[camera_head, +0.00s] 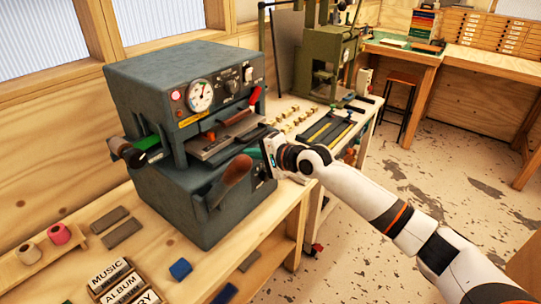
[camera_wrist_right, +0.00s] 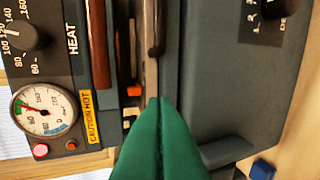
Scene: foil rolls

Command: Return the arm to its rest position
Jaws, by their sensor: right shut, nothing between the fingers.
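My right arm comes in from the lower right in the head view. Its gripper (camera_head: 254,151) is at the front right of the grey hot-stamping machine (camera_head: 185,85), close to its middle opening. In the right wrist view the green fingers (camera_wrist_right: 160,105) are together, with nothing between them. They point toward the machine's slot, beside a metal bar, and I cannot tell whether they touch it. The machine's gauge (camera_wrist_right: 45,110) and "CAUTION HOT" label (camera_wrist_right: 90,117) show there. My left gripper is not in view.
A brown-handled lever (camera_head: 232,180) sticks out below the gripper. A green foil roll (camera_head: 148,150) is on the machine's left side. Letter blocks (camera_head: 122,285) and small pads lie on the front bench. A green press (camera_head: 325,55) stands behind. The floor (camera_head: 450,170) at right is clear.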

